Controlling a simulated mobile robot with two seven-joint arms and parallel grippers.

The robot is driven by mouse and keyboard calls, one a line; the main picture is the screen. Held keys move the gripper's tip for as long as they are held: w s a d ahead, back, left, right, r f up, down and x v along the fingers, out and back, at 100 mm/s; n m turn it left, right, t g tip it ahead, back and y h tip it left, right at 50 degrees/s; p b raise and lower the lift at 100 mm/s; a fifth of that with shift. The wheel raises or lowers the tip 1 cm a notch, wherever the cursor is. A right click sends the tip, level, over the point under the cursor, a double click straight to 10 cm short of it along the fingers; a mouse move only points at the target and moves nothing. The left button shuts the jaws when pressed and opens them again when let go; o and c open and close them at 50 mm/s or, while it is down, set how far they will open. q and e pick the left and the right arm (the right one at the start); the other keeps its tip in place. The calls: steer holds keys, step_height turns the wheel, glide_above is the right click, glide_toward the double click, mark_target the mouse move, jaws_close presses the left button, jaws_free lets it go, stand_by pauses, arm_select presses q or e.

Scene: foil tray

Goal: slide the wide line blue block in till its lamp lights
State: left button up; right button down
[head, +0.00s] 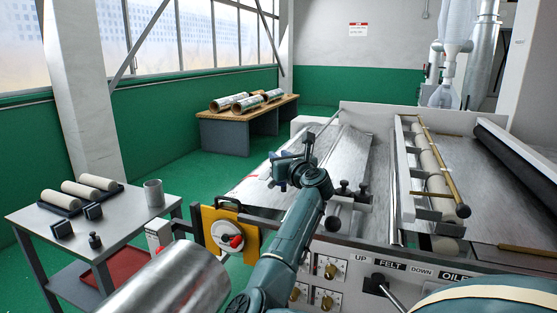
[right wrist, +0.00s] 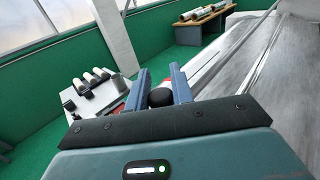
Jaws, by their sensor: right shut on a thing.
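My right gripper (head: 287,162) is at the near left edge of the machine, above its metal bed. In the right wrist view its two blue fingers (right wrist: 158,82) stand on either side of a round black knob (right wrist: 160,97) and are shut on it. What the knob is fixed to is hidden behind the gripper body. I cannot make out a separate blue block or a lit lamp in either view. Two more black knobs (head: 344,187) stand on the machine's edge right of the gripper. My left gripper is not in view.
A grey cart (head: 120,222) with cream rolls (head: 89,187), small dark blocks and a metal cup (head: 154,193) stands at left. A yellow plate (head: 215,222) with a red knob (head: 236,241) is on the machine's near left corner. Green floor separates machine and bench (head: 226,136).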

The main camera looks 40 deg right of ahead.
steer(key=c, duration=1.2)
jaws_free()
steer(key=b+v, duration=0.2)
steer(key=v, duration=1.1)
steer(key=shift+s, duration=0.15)
